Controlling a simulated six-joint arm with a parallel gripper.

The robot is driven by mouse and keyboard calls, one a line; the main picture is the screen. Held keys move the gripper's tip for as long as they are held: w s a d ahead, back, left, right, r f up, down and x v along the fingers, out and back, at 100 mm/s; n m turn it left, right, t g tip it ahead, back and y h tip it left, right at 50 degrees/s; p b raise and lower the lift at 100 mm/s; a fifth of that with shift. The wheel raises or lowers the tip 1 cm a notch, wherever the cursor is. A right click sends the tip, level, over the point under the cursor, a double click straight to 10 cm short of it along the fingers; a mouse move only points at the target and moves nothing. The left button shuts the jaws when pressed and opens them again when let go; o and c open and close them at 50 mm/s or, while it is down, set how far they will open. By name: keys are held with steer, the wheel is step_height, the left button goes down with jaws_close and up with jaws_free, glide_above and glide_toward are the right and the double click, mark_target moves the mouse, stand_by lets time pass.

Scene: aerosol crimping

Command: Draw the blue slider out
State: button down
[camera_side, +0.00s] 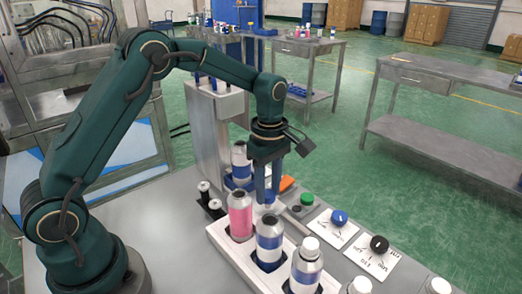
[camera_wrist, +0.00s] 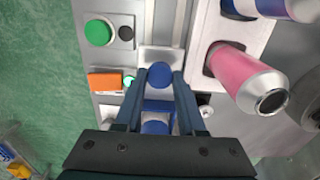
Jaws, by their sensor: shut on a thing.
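The blue slider (camera_wrist: 158,105) shows between my fingers in the wrist view, with a round blue knob (camera_wrist: 160,71) at its front end. My gripper (camera_wrist: 160,75) is shut on this knob, one finger on each side. In the side view my gripper (camera_side: 267,202) points straight down in front of the press. A white can with blue bands (camera_side: 240,158) stands upright at the press, above the blue part of the slider (camera_side: 236,183). My fingers and palm hide some of the slider in the wrist view.
A white rack (camera_side: 222,236) holds a pink can (camera_side: 240,216) and blue-banded cans close beside my gripper. On the other side are an orange part (camera_wrist: 105,82) and a green button (camera_wrist: 98,32). Blue (camera_side: 339,217) and black (camera_side: 379,244) dials lie to the right.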

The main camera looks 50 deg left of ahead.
steer(key=d, duration=0.8)
steer(key=shift+r, duration=0.1)
steer(key=c, duration=0.5)
jaws_free()
steer(key=shift+a, duration=0.1)
step_height(320, 180, up, 5)
steer(key=shift+r, duration=0.1)
